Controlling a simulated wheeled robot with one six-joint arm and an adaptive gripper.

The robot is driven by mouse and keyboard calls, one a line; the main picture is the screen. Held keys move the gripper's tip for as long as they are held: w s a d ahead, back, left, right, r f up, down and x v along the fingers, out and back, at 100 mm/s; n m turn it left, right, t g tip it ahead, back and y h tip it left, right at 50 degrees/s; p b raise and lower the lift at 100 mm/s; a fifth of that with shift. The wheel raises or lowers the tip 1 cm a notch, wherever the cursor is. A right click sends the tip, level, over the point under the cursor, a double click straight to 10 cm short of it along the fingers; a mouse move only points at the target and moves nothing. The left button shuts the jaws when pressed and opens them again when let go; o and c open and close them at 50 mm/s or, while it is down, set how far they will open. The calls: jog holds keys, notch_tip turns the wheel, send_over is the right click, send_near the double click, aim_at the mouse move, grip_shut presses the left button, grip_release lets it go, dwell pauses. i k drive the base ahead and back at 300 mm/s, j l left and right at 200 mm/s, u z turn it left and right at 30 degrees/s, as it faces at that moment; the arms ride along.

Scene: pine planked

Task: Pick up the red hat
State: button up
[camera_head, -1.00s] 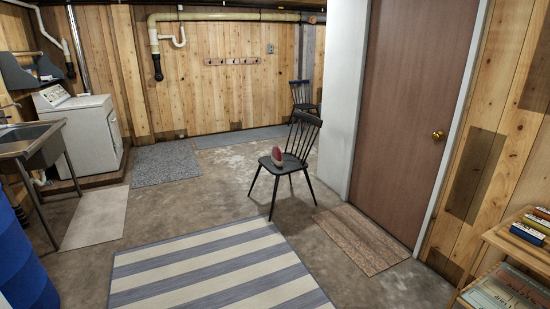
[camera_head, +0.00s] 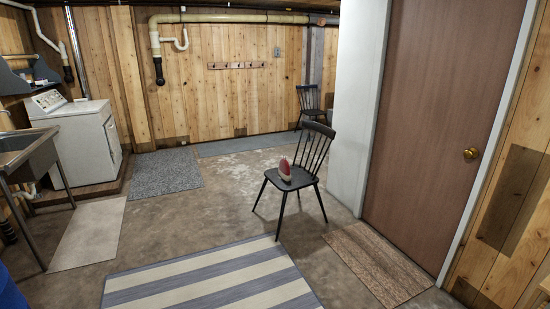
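A small red object with a pale edge (camera_head: 285,169), which looks like the red hat, rests upright on the seat of a black wooden chair (camera_head: 298,181). The chair stands on the concrete floor right of the middle, its back toward the right. The hat is small in view and its exact shape is hard to tell. My gripper is not in view.
A striped rug (camera_head: 210,282) lies in front of the chair. A brown mat (camera_head: 375,262) lies by the closed door (camera_head: 440,130) at right. A second dark chair (camera_head: 312,101) stands behind. A sink (camera_head: 25,150) and washer (camera_head: 80,145) are at left.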

aim_at(284, 171)
jog(key=i, duration=3.8)
jog(key=i+u, duration=0.1)
jog(key=i, duration=0.65)
jog(key=i+l, duration=0.15)
jog(key=i, duration=0.55)
jog(key=j+u, duration=0.05)
